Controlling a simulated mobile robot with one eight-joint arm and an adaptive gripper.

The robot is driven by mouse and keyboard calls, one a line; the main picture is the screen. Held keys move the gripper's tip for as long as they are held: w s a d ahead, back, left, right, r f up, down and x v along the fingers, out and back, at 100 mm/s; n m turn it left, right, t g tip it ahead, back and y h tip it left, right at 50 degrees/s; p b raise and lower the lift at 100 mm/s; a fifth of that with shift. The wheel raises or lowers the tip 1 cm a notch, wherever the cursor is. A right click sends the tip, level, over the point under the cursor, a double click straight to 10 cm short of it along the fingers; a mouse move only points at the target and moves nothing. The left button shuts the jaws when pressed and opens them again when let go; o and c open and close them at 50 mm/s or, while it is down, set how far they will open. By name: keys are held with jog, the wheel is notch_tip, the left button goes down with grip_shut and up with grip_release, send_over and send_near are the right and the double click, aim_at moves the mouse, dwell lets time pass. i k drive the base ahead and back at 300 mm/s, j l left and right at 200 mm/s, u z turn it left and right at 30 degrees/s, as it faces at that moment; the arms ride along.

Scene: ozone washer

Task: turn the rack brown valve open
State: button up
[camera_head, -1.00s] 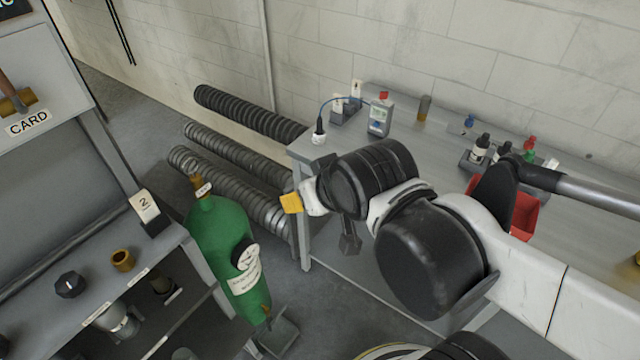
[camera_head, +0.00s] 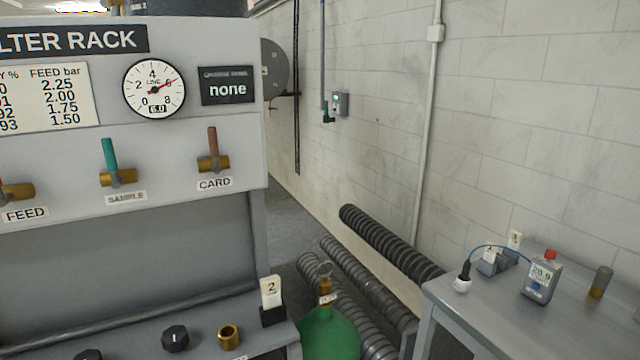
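The filter rack (camera_head: 190,40) fills the left of the view. Its valve labelled CARD has a brown handle (camera_head: 213,142) standing upright on a brass body (camera_head: 212,164). The valve labelled SAMPLE has a teal handle (camera_head: 110,155), also close to upright, on a brass body. The valve labelled FEED (camera_head: 18,191) is cut off by the left edge, so its handle is mostly out of view. My gripper and arm are not in view.
A round gauge (camera_head: 154,89) and a display reading "none" (camera_head: 228,90) sit above the valves. A shelf below holds a black knob (camera_head: 175,338) and a brass ring (camera_head: 229,337). A green cylinder (camera_head: 330,335), ribbed hoses (camera_head: 385,243) and a grey table (camera_head: 480,310) stand to the right.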

aim_at(212, 135)
jog(key=u, duration=1.25)
